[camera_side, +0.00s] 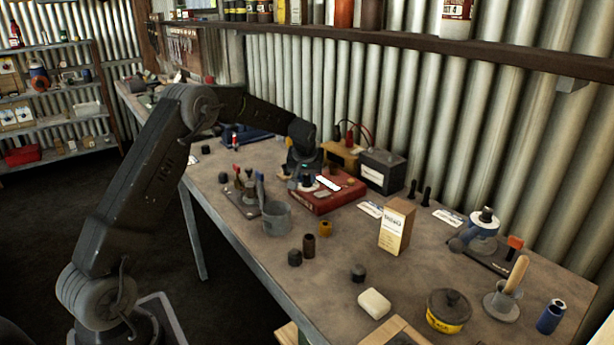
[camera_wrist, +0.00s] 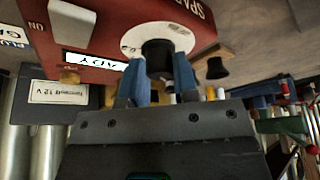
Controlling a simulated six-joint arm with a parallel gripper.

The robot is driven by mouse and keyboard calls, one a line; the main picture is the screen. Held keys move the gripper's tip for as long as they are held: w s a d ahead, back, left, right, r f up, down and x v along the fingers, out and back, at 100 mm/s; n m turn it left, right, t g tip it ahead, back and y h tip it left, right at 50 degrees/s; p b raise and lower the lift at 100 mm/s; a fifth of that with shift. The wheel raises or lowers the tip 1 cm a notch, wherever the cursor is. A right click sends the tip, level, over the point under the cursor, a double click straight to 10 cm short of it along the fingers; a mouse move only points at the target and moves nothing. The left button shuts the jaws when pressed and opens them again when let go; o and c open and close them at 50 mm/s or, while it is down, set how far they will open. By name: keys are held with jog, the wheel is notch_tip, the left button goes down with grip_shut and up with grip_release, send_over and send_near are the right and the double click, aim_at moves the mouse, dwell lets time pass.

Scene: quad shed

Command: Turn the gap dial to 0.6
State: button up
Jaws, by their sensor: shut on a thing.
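A red tester box (camera_side: 328,196) stands on the bench below my arm's end. In the wrist view its red face (camera_wrist: 112,35) carries a white round dial plate (camera_wrist: 145,38) with a black knob (camera_wrist: 158,52) at its middle. My gripper (camera_wrist: 160,82) has its two blue fingers on either side of this knob, shut on it. In the side view my gripper (camera_side: 303,180) comes down at the left part of the box and hides most of the dial. The dial's numbers and pointer cannot be read.
A dark 12 V battery box (camera_side: 382,172) and a tan box (camera_side: 342,154) stand behind the red box. A grey cup (camera_side: 276,217) and a small stand with red-topped tools (camera_side: 243,195) are in front and left. A white-and-tan carton (camera_side: 396,228) stands to the right.

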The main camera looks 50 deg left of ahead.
jog(key=shift+m+t+h, duration=0.5)
jog(key=shift+m+h, duration=0.3)
jog(key=shift+m, duration=1.6)
jog(key=o, duration=0.9)
jog(key=shift+s+r, duration=0.1)
jog(key=v, duration=1.3)
jog(key=shift+s+r, duration=0.15)
jog(key=shift+r, duration=0.15)
